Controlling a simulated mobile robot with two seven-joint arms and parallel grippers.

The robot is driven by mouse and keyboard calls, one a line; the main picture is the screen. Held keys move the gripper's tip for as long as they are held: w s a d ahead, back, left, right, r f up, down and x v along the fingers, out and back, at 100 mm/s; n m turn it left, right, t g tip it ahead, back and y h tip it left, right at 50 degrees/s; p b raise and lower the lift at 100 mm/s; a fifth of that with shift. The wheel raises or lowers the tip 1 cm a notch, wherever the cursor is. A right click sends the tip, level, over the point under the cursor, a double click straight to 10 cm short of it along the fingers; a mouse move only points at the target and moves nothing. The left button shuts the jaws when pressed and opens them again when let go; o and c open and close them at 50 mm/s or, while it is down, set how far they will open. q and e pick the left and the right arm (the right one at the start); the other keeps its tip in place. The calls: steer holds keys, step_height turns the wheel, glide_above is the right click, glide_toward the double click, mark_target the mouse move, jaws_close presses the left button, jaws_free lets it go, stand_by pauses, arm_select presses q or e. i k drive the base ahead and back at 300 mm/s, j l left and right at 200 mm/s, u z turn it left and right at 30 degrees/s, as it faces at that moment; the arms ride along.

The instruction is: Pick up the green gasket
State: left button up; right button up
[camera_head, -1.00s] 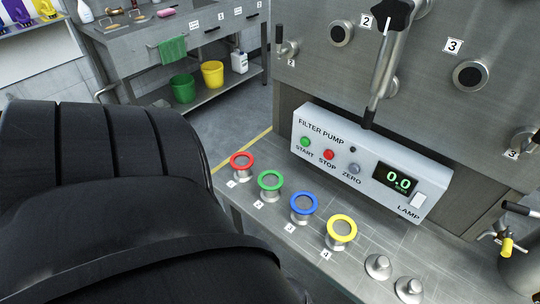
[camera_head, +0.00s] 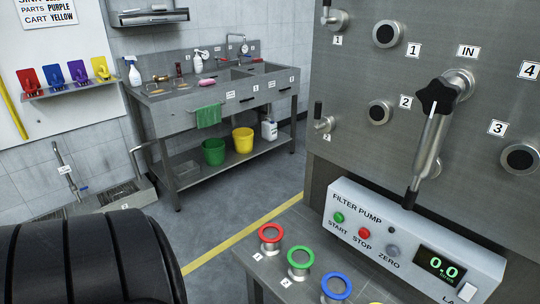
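The green gasket (camera_head: 301,257) is a ring lying on top of a short metal post, second in a row on the steel bench in the camera_head view. The red gasket (camera_head: 270,233) is on a post behind it to the left, and the blue gasket (camera_head: 337,286) is in front to the right. Part of a yellow gasket (camera_head: 376,302) is cut off at the bottom edge. Neither of my grippers shows. A black part of my own body fills the lower left.
The filter pump box (camera_head: 405,240) stands right of the gaskets, below a steel panel (camera_head: 430,70) with ports and a black-knobbed handle (camera_head: 435,97). A sink table (camera_head: 215,105) with green and yellow buckets stands behind. The floor between is clear.

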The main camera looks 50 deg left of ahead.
mark_target(296, 266)
steer(key=j+u, duration=0.1)
steer(key=u, duration=0.3)
steer(key=j+u, duration=0.15)
steer(key=u, duration=0.25)
steer(key=j+u, duration=0.1)
steer(key=u, duration=0.3)
steer(key=k+j, duration=0.05)
